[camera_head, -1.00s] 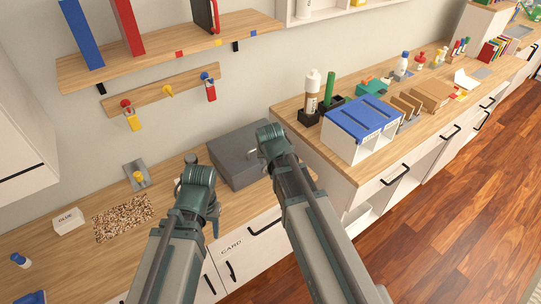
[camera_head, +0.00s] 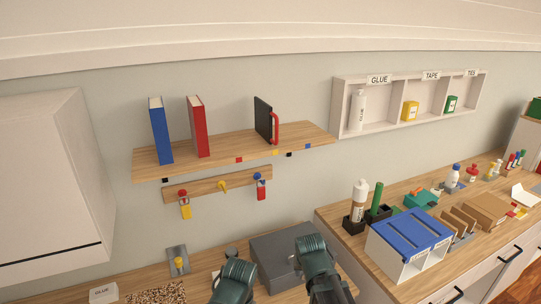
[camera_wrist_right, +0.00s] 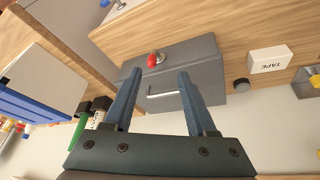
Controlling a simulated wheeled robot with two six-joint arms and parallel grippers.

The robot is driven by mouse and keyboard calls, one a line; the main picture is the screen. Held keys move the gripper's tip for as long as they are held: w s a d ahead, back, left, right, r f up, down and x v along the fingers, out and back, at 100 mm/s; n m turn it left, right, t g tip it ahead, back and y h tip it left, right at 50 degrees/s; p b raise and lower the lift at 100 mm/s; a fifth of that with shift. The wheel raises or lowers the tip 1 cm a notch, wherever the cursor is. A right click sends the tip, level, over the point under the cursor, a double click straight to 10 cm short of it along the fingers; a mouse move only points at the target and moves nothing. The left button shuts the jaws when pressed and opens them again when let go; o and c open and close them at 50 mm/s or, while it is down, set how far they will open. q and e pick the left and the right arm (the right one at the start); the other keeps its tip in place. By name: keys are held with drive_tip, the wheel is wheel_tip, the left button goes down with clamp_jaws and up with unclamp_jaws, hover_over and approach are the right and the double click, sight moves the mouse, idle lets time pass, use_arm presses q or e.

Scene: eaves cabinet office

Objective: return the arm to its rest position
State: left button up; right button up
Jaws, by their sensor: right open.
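My right gripper (camera_wrist_right: 160,72) shows in the right wrist view with its two blue-grey fingers spread and nothing between them. Beyond the fingers, in the same view, is a grey metal box (camera_wrist_right: 208,68) with a pale handle and a red knob (camera_wrist_right: 153,60). In the head view, my right arm (camera_head: 316,262) and left arm (camera_head: 236,280) rise from the bottom edge in front of the counter. The right arm overlaps the grey box (camera_head: 275,250). Neither gripper's fingers can be seen in the head view, and my left gripper is out of view.
A wooden shelf (camera_head: 220,149) holds books above a hook rail (camera_head: 217,185). A blue-topped organizer (camera_head: 410,237) and bottles stand on the right counter. A labelled wall cubby (camera_head: 342,110) hangs at upper right.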

drive_tip(key=s+a+f+n+g, duration=0.1)
drive_tip(key=s+a+n+g, duration=0.1)
drive_tip(key=s, duration=0.6)
drive_tip(key=s+a+f+n+g, duration=0.1)
drive_tip(key=s+a+n+g, duration=0.1)
drive_tip(key=s+a, duration=0.5)
drive_tip(key=shift+s+a+n+g, duration=0.25)
drive_tip(key=shift+s+n, duration=0.2)
drive_tip(key=shift+n, duration=0.45)
drive_tip(key=shift+f, duration=0.1)
